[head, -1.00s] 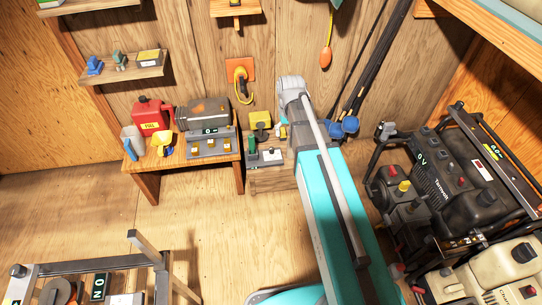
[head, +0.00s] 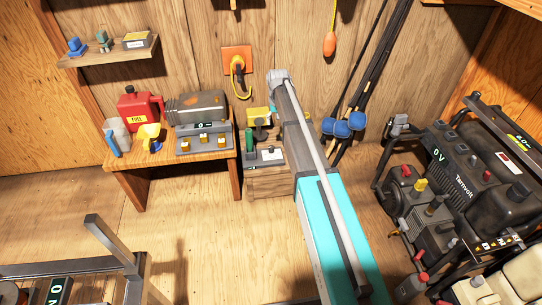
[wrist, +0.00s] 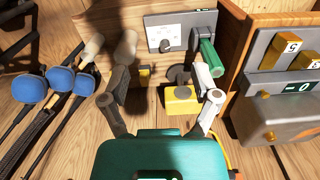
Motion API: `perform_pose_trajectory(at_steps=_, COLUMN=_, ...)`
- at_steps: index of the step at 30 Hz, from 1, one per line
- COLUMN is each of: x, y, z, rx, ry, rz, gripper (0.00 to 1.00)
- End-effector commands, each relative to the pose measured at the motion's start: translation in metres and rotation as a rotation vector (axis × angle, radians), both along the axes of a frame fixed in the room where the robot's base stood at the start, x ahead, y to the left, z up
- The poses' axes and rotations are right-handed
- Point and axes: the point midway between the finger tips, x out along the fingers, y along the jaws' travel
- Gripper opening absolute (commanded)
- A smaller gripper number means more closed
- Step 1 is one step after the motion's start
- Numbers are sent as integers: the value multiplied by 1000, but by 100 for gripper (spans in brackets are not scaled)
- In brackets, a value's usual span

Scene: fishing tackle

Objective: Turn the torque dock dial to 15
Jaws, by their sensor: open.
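A grey panel (wrist: 182,28) on a wooden crate carries a white scale plate (wrist: 166,30), a dark knob (wrist: 168,46) and a green upright handle (wrist: 207,58). In the head view this panel (head: 268,156) sits right of the workbench. No lettering names it, so I cannot tell for sure that it is the torque dock, and its reading is too small to make out. My gripper (wrist: 165,62) is open and empty, its fingers spread before the panel, the right finger overlapping near the green handle. In the head view my arm hides most of the gripper.
The workbench (head: 150,172) holds a grey unit (head: 204,141) with yellow blocks and a display, plus a red fuel can (head: 138,106). Blue-ended rods (head: 343,128) lean right of the arm; a generator (head: 455,175) stands farther right.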

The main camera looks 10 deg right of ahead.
Motion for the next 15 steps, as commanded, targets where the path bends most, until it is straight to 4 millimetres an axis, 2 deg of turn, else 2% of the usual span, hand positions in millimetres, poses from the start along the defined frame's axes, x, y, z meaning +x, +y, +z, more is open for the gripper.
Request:
perform_pose_trajectory(at_steps=1, x=16, y=0, z=-21, rx=0, ry=0, rz=-2, gripper=79)
perform_pose_trajectory(at_steps=15, x=106, y=1, z=-112, rx=0, ry=0, rz=-17, gripper=79)
